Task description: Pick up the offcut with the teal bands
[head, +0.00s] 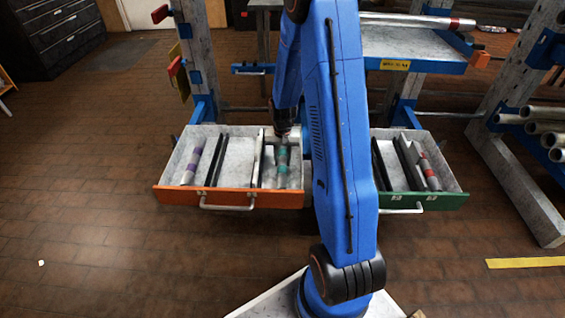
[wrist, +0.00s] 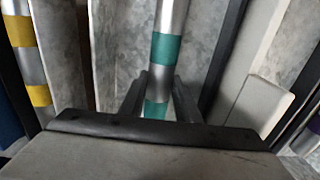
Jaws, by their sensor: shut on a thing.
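The offcut with the teal bands (head: 282,161) is a silver tube in the orange-fronted drawer (head: 230,197). In the wrist view the teal-banded offcut (wrist: 170,18) runs up the middle, with two teal bands showing. My gripper (wrist: 158,84) has one dark finger on each side of the tube and is shut on it near the lower band. In the head view my gripper (head: 283,140) is over the far part of the offcut, and my arm hides part of the drawer. I cannot tell whether the tube is clear of the drawer floor.
A purple-banded offcut (head: 192,160) lies at the drawer's left, beyond dark and pale dividers (head: 216,162). A yellow-banded tube (wrist: 22,45) shows in the wrist view. A green-fronted drawer (head: 430,203) at right holds a red-banded offcut (head: 428,170). Rack posts (head: 200,60) stand behind.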

